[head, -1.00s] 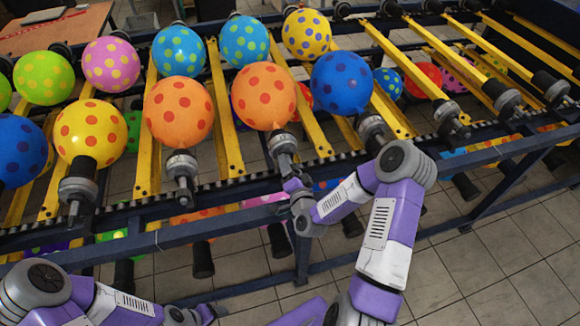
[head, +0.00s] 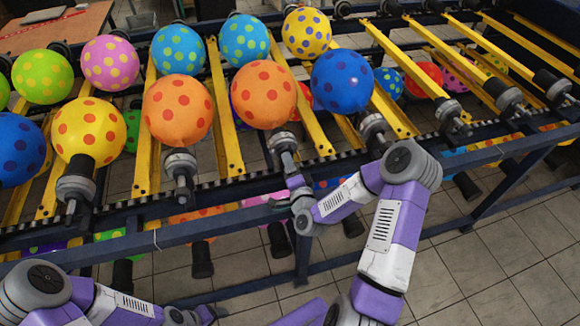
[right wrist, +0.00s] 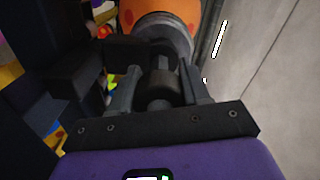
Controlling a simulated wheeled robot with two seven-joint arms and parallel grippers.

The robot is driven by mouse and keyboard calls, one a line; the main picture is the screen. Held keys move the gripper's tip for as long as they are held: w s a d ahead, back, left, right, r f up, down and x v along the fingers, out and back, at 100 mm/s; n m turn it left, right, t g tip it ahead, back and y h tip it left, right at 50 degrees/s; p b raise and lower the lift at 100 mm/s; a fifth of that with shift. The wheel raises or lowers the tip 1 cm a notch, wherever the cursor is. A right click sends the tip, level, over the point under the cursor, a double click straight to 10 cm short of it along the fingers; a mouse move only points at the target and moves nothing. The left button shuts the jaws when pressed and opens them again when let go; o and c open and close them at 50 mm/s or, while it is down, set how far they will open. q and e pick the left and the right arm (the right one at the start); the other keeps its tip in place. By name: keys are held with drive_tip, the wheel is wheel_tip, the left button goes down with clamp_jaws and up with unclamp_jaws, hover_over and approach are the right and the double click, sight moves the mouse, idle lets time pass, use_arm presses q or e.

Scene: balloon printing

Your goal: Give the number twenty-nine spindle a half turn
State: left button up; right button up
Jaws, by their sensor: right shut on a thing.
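My right gripper (head: 289,168) reaches the front end of a grey spindle (head: 282,143) in the middle of the rack. An orange balloon with red dots (head: 264,95) sits on this spindle. In the right wrist view, the two fingers of my right gripper (right wrist: 160,80) are on either side of the dark spindle shaft (right wrist: 160,88), shut on it. The grey collar (right wrist: 165,35) and the orange balloon (right wrist: 158,12) are just beyond. No number is readable on any spindle. My left arm comes in at the lower left; its gripper (head: 212,313) is small and unclear at the bottom edge.
Another orange balloon (head: 177,110) on its spindle stands to the left, and a blue balloon (head: 342,81) to the right. Yellow bars (head: 225,120) run between the spindles. A dark blue frame rail (head: 180,234) crosses in front. Tiled floor (head: 480,260) lies open at the lower right.

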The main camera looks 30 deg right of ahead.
drive_tip(key=m, duration=0.3)
drive_tip(key=shift+b, duration=0.3)
drive_tip(key=m, duration=0.3)
drive_tip(key=shift+m, duration=0.3)
drive_tip(key=m, duration=0.3)
drive_tip(key=shift+m, duration=2.2)
drive_tip(key=o, duration=1)
drive_tip(key=shift+o, duration=0.2)
drive_tip(key=shift+s, duration=0.1)
